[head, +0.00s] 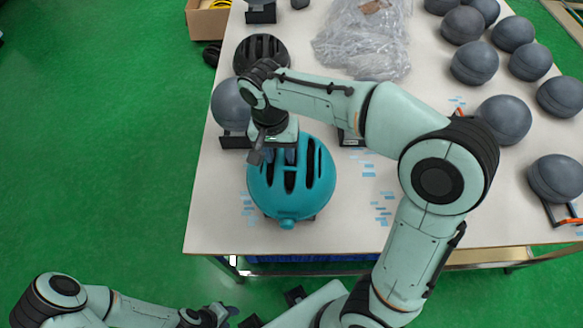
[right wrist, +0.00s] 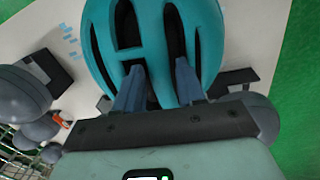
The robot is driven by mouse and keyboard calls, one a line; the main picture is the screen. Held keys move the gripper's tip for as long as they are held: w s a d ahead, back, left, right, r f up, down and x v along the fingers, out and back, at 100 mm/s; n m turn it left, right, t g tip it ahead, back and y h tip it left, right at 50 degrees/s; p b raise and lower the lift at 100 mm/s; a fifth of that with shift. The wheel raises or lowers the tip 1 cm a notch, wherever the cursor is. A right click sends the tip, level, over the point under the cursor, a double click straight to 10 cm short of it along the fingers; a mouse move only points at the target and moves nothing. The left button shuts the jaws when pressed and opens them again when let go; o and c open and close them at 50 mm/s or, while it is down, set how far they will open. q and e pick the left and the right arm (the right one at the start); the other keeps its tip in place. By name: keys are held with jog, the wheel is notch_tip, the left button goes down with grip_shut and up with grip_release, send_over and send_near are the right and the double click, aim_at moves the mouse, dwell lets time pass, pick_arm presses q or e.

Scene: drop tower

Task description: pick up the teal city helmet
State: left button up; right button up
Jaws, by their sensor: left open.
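The teal helmet (head: 312,195) sits near the front left of the table, its vents facing up; it fills the top of the right wrist view (right wrist: 210,30). My right gripper (head: 274,158) is over its upper left part. In the right wrist view its two fingers (right wrist: 157,80) are apart, at the vents on either side of a teal rib. The fingertips are partly hidden, and I cannot tell whether they press on the rib. My left gripper (head: 240,316) is low at the bottom edge, in front of the table, open and away from the helmet.
A black helmet (head: 258,47) and a grey ball (head: 229,104) on a dark stand are behind the teal helmet. Clear plastic wrap (head: 365,40) lies at the back middle. Several grey balls (head: 504,119) stand on the right. The table's front strip (head: 370,235) is free.

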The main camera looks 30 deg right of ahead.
jog(key=shift+c, duration=0.3)
grip_shut()
jog(key=shift+r, duration=0.1)
